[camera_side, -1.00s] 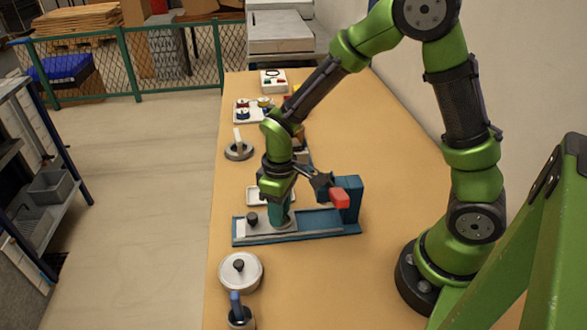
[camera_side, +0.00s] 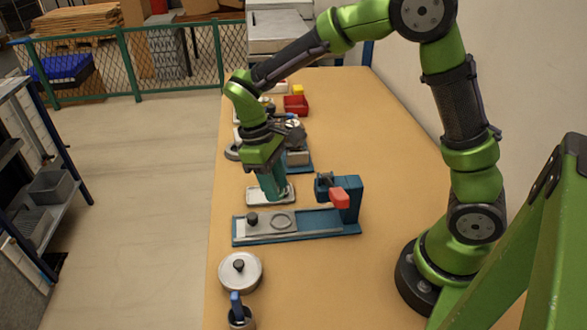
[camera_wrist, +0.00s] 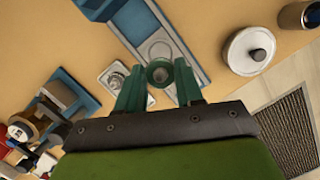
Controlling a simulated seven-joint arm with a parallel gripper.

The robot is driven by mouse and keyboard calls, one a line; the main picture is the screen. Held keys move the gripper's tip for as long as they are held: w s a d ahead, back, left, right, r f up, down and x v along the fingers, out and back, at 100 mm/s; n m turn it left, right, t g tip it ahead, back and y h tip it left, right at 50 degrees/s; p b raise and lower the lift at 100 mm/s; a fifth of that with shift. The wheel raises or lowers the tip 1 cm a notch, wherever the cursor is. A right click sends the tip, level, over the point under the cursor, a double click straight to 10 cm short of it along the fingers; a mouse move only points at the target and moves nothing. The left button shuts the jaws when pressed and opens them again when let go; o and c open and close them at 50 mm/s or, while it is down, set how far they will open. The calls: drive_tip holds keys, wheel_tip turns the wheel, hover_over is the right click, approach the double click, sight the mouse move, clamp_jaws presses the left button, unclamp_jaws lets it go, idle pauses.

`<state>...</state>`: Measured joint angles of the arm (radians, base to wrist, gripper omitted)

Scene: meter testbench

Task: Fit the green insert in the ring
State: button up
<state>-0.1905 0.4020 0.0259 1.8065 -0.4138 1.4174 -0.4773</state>
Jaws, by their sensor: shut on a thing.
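The grey ring (camera_side: 283,222) lies on the sliding plate of the blue fixture (camera_side: 310,232); part of it shows in the wrist view (camera_wrist: 160,50), just beyond my fingertips. My gripper (camera_side: 279,197) is low over the white tray behind the fixture, apart from the ring. In the wrist view my green fingers (camera_wrist: 160,84) are shut on a small round green piece with a grey centre, which looks like the green insert (camera_wrist: 160,73). In the side view the fingers hide this piece.
The white tray (camera_wrist: 103,76) carries a round metal part. A lidded pot (camera_side: 241,272) stands in front. The table's right side is clear.

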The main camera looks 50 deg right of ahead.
sight(285, 224)
drive_tip(key=shift+s+d+r+m+g, duration=0.15)
drive_tip(key=shift+r+m+g, duration=0.15)
drive_tip(key=shift+r+g, duration=0.25)
drive_tip(key=shift+s+f+h, duration=0.1)
drive_tip(key=shift+h, duration=0.2)
drive_tip(key=shift+f, duration=1.9)
drive_tip(key=shift+g, duration=0.25)
drive_tip(key=shift+f, duration=2.5)
idle(0.3)
drive_tip(key=o, duration=0.9)
drive_tip(key=shift+s, duration=0.1)
drive_tip(key=shift+c, duration=0.2)
drive_tip(key=shift+r, duration=3.65)
drive_tip(key=shift+w, duration=0.2)
